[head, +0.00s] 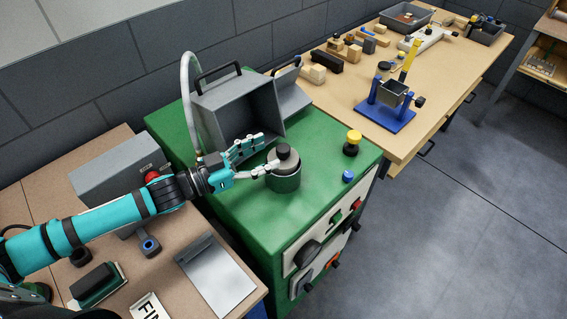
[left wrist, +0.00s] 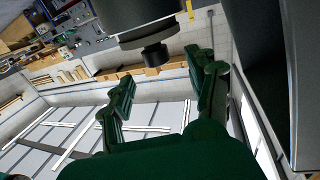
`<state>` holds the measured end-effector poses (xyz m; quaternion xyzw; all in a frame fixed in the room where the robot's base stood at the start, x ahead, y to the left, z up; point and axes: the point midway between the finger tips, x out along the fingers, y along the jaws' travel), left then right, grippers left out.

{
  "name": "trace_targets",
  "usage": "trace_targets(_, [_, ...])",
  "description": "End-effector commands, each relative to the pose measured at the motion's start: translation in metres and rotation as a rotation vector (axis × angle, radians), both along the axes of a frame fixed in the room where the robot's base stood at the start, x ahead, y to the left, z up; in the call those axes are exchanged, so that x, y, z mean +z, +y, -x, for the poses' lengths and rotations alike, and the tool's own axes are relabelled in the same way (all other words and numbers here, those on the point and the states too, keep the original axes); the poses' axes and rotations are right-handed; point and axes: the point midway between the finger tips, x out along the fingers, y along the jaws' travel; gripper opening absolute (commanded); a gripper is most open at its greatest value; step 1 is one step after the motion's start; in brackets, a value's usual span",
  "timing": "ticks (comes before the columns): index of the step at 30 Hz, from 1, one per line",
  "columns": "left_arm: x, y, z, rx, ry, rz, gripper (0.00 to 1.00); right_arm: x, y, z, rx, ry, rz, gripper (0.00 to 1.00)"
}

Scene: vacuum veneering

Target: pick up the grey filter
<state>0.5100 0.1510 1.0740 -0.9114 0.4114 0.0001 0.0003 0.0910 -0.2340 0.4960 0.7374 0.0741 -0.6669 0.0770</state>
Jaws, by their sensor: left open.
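The grey filter (head: 284,158) looks to be the round grey piece with a black knob on top, seated on a green cylinder (head: 284,182) on the green machine. My left gripper (head: 270,152) is open beside it, coming from the left. One finger reaches to the filter's near left edge and the other lies behind and left of it; I cannot tell whether they touch. In the left wrist view the dark cylindrical body and its black knob (left wrist: 153,55) hang from the top, just beyond the open fingers (left wrist: 163,72). My right gripper is out of view.
An open grey box (head: 230,106) with a hose stands behind the gripper. A yellow-topped knob (head: 353,138) and a blue cap (head: 348,176) are to the right on the green top (head: 318,142). A wooden bench (head: 330,100) with tools lies beyond.

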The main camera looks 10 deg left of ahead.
Motion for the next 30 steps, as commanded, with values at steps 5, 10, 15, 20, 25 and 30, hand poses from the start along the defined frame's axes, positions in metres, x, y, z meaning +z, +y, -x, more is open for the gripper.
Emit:
trace_targets(5, [0.003,-0.017,-0.013,0.000,0.000,0.004,0.58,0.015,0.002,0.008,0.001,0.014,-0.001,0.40])
trace_targets(10, [-0.001,-0.035,-0.028,0.001,-0.001,0.002,0.58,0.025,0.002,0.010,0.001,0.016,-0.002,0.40])
trace_targets(15, [-0.004,-0.041,-0.033,0.001,0.001,-0.001,0.58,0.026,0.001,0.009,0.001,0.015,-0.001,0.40])
trace_targets(20, [-0.005,-0.040,-0.033,0.001,0.001,-0.001,0.58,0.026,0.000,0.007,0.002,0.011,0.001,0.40])
trace_targets(25, [-0.005,-0.040,-0.033,0.001,0.001,-0.001,0.38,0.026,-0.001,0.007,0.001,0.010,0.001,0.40])
trace_targets(30, [-0.005,-0.040,-0.033,0.000,0.001,-0.001,0.15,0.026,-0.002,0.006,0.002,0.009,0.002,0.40])
